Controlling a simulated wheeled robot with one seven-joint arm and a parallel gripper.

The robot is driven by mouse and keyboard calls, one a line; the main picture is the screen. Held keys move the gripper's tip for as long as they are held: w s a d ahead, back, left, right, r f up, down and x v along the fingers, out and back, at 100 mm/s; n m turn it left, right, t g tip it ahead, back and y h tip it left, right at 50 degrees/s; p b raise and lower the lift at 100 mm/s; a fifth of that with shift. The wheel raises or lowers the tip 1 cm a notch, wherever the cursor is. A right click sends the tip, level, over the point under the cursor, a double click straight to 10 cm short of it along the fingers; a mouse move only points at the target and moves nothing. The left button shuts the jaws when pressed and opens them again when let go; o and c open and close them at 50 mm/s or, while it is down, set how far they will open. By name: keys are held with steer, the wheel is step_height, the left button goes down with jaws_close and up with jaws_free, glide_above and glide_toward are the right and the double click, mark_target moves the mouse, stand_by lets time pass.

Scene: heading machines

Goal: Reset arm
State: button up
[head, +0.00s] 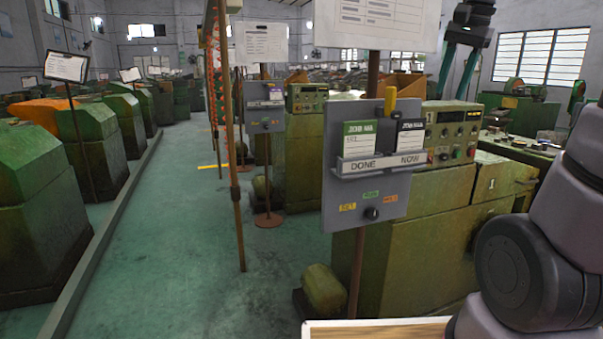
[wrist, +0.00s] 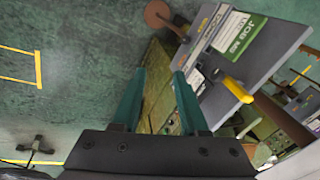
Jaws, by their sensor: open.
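My gripper (head: 458,82) hangs at the upper right of the head view, fingers pointing down, beside the grey job board (head: 385,205). In the wrist view my gripper (wrist: 160,75) has its two teal fingers apart, with nothing held between them. A green-headed card (head: 361,140) stands in the DONE pocket and a black-headed card (head: 409,138) in the NOW pocket. A yellow peg (head: 390,103) sticks up at the board's top.
A green machine (head: 425,235) with a control panel stands behind the board. A white sign (head: 376,20) is above it. A brown post (head: 233,200) stands left of the board. The green floor aisle (head: 165,260) is clear, with machines (head: 40,220) along its left.

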steer(key=s+a+f+n+t, duration=0.2)
steer(key=s+a+n, duration=0.1)
steer(key=s, duration=0.3)
steer(key=s+a+f+n+t+y, duration=0.1)
steer(key=s+a+f+n+t, duration=0.1)
steer(key=s, duration=0.4)
steer(key=a+n, duration=0.1)
steer(key=a, duration=0.1)
steer(key=shift+s+a+f+t, duration=0.15)
steer(key=shift+a+f+t, duration=0.1)
steer(key=shift+a+t, duration=0.1)
